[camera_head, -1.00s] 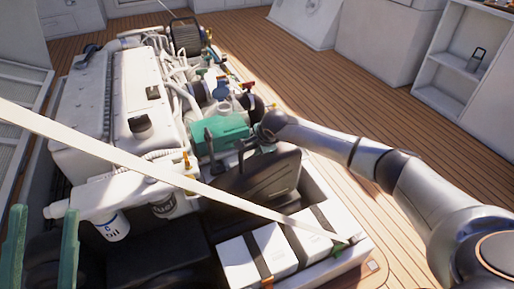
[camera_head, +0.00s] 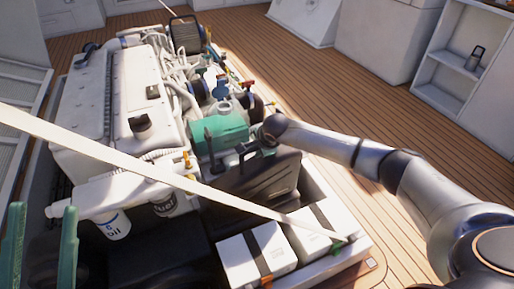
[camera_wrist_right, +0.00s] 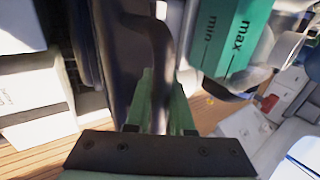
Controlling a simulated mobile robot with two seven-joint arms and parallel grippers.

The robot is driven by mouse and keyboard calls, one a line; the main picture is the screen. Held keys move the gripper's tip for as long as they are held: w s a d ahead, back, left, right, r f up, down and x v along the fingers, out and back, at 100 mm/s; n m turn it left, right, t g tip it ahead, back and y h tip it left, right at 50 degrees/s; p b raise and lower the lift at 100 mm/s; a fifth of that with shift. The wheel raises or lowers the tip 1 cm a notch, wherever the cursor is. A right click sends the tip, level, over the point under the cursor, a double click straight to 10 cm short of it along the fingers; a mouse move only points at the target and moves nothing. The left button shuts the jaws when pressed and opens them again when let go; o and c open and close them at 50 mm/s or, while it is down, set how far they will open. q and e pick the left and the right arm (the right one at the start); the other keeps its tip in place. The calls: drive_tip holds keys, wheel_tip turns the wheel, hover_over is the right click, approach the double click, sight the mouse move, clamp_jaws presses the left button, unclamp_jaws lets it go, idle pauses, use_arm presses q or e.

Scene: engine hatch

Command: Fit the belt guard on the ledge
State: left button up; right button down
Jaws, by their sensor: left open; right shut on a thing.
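The black belt guard (camera_head: 262,186) is in the middle of the head view, a broad dark panel with a handle at its top. It stands steeply between the engine and the white batteries. My right gripper (camera_wrist_right: 160,88) is shut on the guard's dark handle in the right wrist view, its green fingers on either side of it. In the head view my right arm reaches the handle from the right and hides its fingers. The guard's lower edge and any ledge under it are hard to make out. My left gripper (camera_head: 42,208) is open and empty at the bottom left.
The white engine (camera_head: 115,110) fills the left. A green tank (camera_head: 222,130), marked min and max in the wrist view, stands close behind the guard. White batteries (camera_head: 257,255) with black straps lie in front. A pale diagonal bar (camera_head: 120,158) crosses the view.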

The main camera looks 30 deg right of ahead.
use_arm(q)
drive_tip(key=shift+r, duration=0.15)
use_arm(e)
drive_tip(key=shift+s+a+f, duration=0.1)
drive_tip(key=shift+s+a, duration=0.3)
idle(0.6)
